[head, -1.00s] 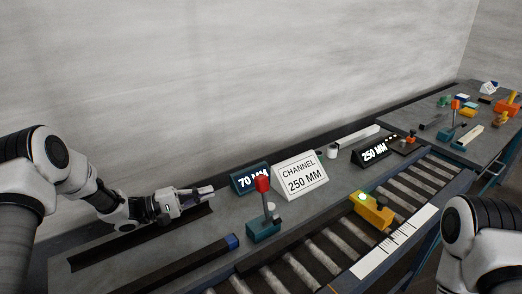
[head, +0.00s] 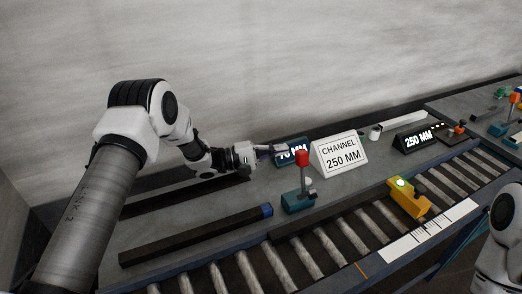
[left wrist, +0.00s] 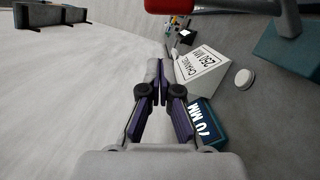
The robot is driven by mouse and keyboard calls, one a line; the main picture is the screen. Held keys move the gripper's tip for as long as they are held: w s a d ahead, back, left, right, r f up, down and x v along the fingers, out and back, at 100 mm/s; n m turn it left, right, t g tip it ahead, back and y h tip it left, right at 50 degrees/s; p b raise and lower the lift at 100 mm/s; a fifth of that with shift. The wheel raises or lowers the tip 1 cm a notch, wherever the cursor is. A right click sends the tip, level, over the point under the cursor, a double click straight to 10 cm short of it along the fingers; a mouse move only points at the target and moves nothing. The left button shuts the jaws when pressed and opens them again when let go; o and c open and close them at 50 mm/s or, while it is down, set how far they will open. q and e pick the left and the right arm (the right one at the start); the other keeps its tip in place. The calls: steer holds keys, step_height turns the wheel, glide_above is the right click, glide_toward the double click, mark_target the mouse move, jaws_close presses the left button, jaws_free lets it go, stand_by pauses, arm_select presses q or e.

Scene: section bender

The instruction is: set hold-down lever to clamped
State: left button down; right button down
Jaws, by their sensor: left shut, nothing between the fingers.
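The lever with a red knob (head: 302,158) stands roughly upright on a teal base (head: 298,203) at the front of the grey bench. In the left wrist view its red knob (left wrist: 200,5) shows at the top edge and its teal base (left wrist: 290,55) at the right. My left gripper (head: 275,149) is shut and empty, behind and left of the knob, apart from it, and partly over the "70 MM" sign (head: 292,152). In the left wrist view the gripper's fingers (left wrist: 158,90) point towards the white sign. My right gripper is out of view.
The white "CHANNEL 250 MM" sign (head: 340,153) stands just right of the lever. A dark bar with a blue end (head: 200,235) lies front left. A roller conveyor (head: 330,240) with a yellow stop (head: 408,200) runs along the front. A black "250 MM" display (head: 412,140) stands further right.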

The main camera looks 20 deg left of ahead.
mark_target(302, 176)
arm_select(q)
steer(key=d, duration=0.1)
steer(key=s+d+p, duration=0.1)
steer(key=d, duration=0.1)
steer(key=shift+s+d+r+p, duration=0.2)
steer(key=shift+s+r+p, duration=0.1)
steer(key=shift+s+r, duration=0.1)
steer(key=shift+w, duration=0.1)
